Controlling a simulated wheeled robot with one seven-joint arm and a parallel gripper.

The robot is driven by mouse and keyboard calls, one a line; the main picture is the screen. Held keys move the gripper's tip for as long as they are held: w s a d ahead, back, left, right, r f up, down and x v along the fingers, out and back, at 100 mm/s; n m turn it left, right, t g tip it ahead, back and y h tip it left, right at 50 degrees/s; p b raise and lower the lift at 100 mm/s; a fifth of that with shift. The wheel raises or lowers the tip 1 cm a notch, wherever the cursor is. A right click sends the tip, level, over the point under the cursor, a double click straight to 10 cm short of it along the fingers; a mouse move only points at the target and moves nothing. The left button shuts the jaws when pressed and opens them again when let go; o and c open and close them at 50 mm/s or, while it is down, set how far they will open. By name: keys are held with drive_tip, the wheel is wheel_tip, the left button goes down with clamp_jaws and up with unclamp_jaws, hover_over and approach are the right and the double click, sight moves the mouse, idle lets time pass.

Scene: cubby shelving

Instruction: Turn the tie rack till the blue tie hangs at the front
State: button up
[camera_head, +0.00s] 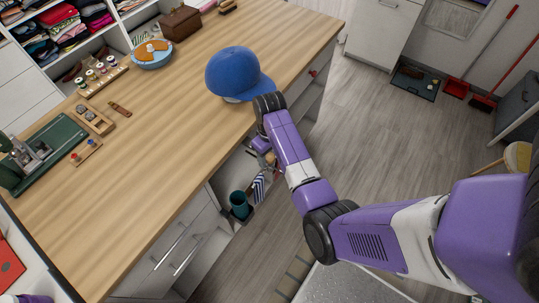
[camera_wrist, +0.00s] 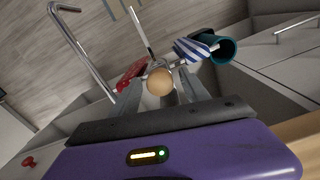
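The tie rack shows in the wrist view as a round wooden knob (camera_wrist: 160,81) with thin metal arms around it. A blue-and-white striped tie (camera_wrist: 194,49) hangs to the knob's upper right, and a red tie (camera_wrist: 131,74) to its left. The striped tie (camera_head: 258,187) also shows in the head view, in the open bay under the counter. My gripper (camera_wrist: 162,88) is at the rack, with its fingers apart on either side of the knob. I see no clear contact with the knob. My arm hides most of the rack in the head view.
A teal cup (camera_head: 239,204) stands beside the striped tie. The wooden counter (camera_head: 130,190) lies above the bay, with a blue cap (camera_head: 232,72) near its edge. A bent metal handle (camera_wrist: 84,50) is at the wrist view's left.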

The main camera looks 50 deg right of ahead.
clamp_jaws()
idle(1.2)
